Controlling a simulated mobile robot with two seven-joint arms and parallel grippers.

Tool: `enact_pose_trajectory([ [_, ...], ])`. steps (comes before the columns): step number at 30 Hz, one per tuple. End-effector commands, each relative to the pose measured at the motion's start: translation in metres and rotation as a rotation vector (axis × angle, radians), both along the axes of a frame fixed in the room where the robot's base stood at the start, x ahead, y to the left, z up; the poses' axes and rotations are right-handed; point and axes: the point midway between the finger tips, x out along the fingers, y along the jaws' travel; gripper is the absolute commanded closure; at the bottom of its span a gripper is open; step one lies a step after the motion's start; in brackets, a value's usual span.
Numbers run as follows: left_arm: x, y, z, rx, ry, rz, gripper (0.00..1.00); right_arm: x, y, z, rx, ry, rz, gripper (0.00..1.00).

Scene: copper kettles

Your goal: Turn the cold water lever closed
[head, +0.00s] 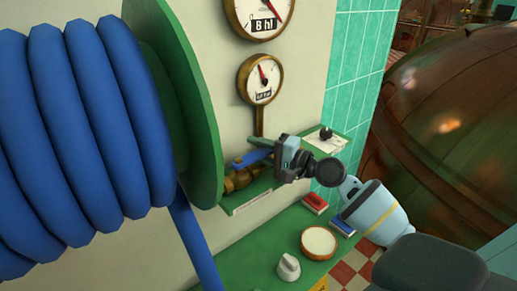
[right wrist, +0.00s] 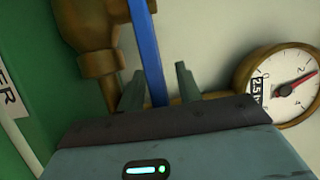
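The blue lever (head: 252,157) sits on a brass valve (head: 238,180) low on the wall, beside the hose reel. In the right wrist view the lever (right wrist: 147,45) runs down from the brass valve body (right wrist: 98,50) and passes between the fingers of my right gripper (right wrist: 160,82). The fingers stand apart, one on each side, with a visible gap between the lever and the right-hand finger. In the head view my right gripper (head: 280,157) is at the lever's right end and hides its tip. My left gripper is not in view.
A green reel (head: 205,110) with thick blue hose (head: 90,130) fills the left. Two gauges, an upper one (head: 260,14) and a lower one (head: 262,80), hang above the valve. A copper kettle (head: 460,120) stands right.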

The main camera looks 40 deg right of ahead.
Motion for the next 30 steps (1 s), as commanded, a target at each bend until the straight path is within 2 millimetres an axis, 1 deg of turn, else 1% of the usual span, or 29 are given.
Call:
enact_pose_trajectory([
  [5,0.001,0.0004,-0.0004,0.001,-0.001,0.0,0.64,0.0,0.0001,-0.0004,0.0,0.001,0.0,0.65],
  [13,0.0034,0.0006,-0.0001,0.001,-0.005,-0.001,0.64,-0.0002,-0.0001,-0.0003,0.0,0.0,0.0,0.99],
  [30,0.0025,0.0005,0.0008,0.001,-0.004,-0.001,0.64,0.0014,-0.0037,-0.0001,0.0,0.0,-0.009,1.0],
])
